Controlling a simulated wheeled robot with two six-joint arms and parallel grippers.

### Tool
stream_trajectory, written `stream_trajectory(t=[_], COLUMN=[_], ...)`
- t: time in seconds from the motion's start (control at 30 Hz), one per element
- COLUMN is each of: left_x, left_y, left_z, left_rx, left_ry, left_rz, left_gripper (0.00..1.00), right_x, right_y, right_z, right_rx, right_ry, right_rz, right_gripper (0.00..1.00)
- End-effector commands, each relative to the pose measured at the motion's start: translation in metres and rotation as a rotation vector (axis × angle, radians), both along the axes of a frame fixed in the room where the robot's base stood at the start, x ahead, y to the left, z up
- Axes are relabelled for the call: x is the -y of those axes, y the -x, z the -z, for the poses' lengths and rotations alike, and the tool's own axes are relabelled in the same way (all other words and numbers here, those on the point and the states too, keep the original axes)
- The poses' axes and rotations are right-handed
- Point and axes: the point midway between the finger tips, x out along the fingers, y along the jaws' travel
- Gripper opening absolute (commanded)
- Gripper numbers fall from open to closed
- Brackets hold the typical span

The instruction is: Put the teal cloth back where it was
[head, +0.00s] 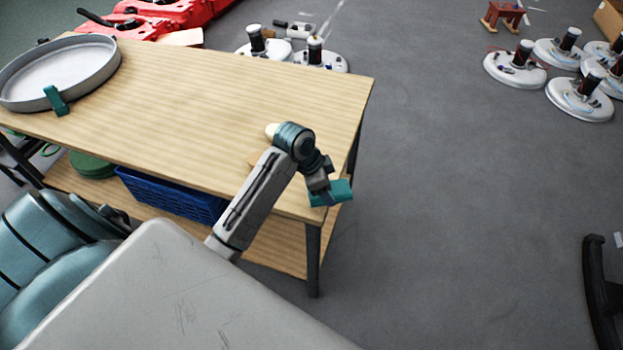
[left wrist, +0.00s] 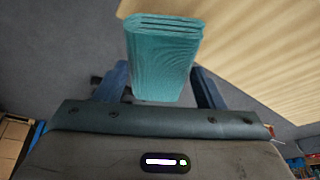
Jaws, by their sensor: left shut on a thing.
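The teal cloth (head: 341,190) is folded into a thick pad. My left gripper (head: 322,190) is shut on it at the near right corner of the wooden table (head: 230,110). In the left wrist view the cloth (left wrist: 162,60) sits between the two blue fingers, its folded edge pointing away from me, with table top to its right and grey floor to its left. Whether it touches the table edge I cannot tell. A second small teal piece (head: 55,101) stands at the near rim of a round grey tray (head: 62,72). My right gripper is not in view.
The table top is mostly clear. A pale rounded thing (head: 271,130) shows behind my arm. A blue crate (head: 170,194) sits on the lower shelf. White round scrubber parts (head: 580,100) stand on the floor at right, with others behind the table. Open floor lies right of the table.

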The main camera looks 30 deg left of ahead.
Motion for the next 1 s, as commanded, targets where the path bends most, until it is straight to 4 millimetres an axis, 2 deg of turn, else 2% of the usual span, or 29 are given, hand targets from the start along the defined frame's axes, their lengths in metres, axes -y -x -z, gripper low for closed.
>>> stream_trajectory(t=[0.03, 0.2, 0.3, 0.43, 0.53, 0.8, 1.0], left_x=[-0.023, -0.074, -0.095, -0.108, -0.110, -0.110, -0.110], left_y=[-0.018, -0.047, -0.055, -0.059, -0.059, -0.058, -0.058], left_z=[-0.002, -0.035, -0.052, -0.063, -0.054, -0.010, 0.006], left_rx=[0.004, 0.001, 0.000, -0.002, -0.006, -0.005, -0.005], left_ry=[-0.011, -0.003, 0.000, 0.004, 0.007, 0.006, 0.005], left_rz=[0.091, 0.358, 0.450, 0.513, 0.528, 0.527, 0.526], left_gripper=[0.41, 0.41, 0.41, 0.41, 0.41, 0.41, 0.41], right_x=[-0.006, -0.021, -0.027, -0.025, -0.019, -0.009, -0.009], right_y=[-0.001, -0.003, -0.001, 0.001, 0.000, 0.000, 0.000], right_z=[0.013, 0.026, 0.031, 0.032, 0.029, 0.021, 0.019], right_rx=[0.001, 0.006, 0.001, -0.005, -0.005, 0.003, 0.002], right_ry=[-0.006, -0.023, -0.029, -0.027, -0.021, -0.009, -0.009], right_rz=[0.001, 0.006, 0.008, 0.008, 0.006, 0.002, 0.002], right_gripper=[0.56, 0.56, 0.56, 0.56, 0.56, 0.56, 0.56])
